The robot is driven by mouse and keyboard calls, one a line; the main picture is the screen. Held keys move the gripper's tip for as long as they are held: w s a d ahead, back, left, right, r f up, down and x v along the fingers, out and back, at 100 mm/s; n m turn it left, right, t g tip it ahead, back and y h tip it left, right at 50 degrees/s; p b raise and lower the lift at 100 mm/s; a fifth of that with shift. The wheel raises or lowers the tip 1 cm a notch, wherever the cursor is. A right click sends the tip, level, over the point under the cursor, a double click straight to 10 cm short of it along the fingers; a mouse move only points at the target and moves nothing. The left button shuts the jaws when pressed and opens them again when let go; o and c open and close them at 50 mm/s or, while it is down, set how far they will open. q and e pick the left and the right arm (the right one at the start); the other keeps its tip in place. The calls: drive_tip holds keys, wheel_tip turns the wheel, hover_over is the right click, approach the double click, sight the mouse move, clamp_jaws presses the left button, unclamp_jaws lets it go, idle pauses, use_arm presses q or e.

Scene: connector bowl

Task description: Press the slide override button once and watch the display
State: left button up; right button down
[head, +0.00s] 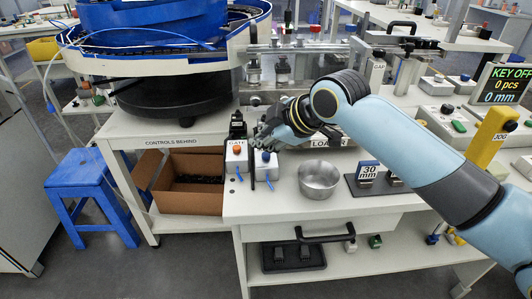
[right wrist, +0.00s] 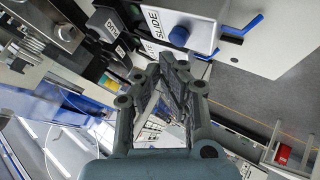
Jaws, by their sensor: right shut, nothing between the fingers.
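The slide override box (right wrist: 205,22) is white with a SLIDE label and a blue button (right wrist: 179,36). In the head view its blue button (head: 266,156) is on the box at the table's front left, beside the GATE box; its label is hidden there. My right gripper (head: 264,138) is shut and empty, just above and behind the blue button. In the right wrist view the gripper's fingertips (right wrist: 170,62) are close to the button, with a small gap apparent. The display (head: 503,84) at the far right reads KEY OFF, 0 pcs, 0 mm. My left gripper is out of view.
The GATE box (head: 237,158) with an orange button stands just left of the slide box. A metal bowl (head: 319,180) stands to the right, then a 30 mm block (head: 367,172). The loader is behind my gripper. A cardboard box (head: 190,182) sits below left.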

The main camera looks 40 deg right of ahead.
drive_tip(key=shift+f, duration=0.1)
idle(0.7)
drive_tip(key=shift+f, duration=0.3)
drive_tip(key=shift+f, duration=0.6)
idle(0.6)
drive_tip(key=shift+r, duration=0.1)
drive_tip(key=shift+r+p, duration=0.9)
drive_tip(key=shift+p, duration=0.05)
